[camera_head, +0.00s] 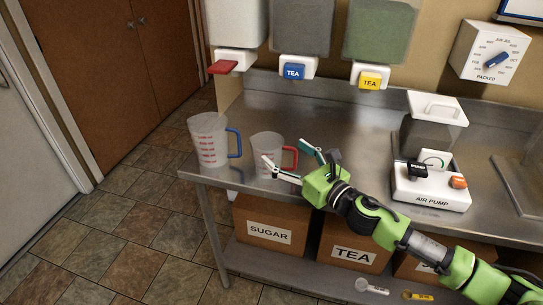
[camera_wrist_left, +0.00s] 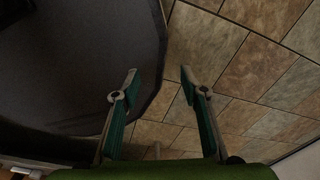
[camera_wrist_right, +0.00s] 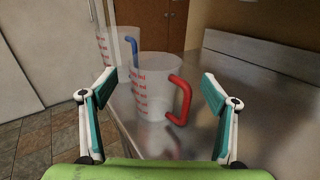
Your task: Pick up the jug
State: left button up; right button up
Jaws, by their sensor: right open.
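Two clear jugs with red markings stand upright on the steel counter (camera_head: 247,100). The larger jug with a blue handle (camera_head: 207,142) is at the counter's left end. The smaller jug with a red handle (camera_head: 266,150) stands to its right. My right gripper (camera_head: 292,164) is open beside the red-handled jug. In the right wrist view, the red-handled jug (camera_wrist_right: 154,98) shows between and beyond the open fingers (camera_wrist_right: 160,100), with the blue-handled jug (camera_wrist_right: 112,48) behind it. My left gripper (camera_wrist_left: 158,85) is open and empty above the tiled floor, seen only in the left wrist view.
An air pump (camera_head: 432,185) stands on the counter to the right. Dispensers with red, blue (camera_head: 294,72) and yellow levers hang above the back. Sugar (camera_head: 270,232) and tea (camera_head: 351,250) boxes sit on the lower shelf. The counter's middle behind the jugs is clear.

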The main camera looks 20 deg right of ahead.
aim_at(259, 136)
jog(key=shift+x, duration=0.75)
jog(key=p+x, duration=0.1)
jog(key=x, duration=0.3)
jog(key=shift+a+p, duration=0.35)
jog(key=shift+a, duration=0.1)
jog(key=shift+w+a+f, duration=0.1)
jog(key=shift+w, duration=0.2)
pick_arm(q)
jog(key=shift+w+r, duration=0.3)
jog(key=shift+r, duration=0.2)
jog(key=shift+w+r, duration=0.3)
jog(key=shift+r, duration=0.2)
jog(key=shift+s, duration=0.1)
pick_arm(e)
jog(key=c, duration=1.3)
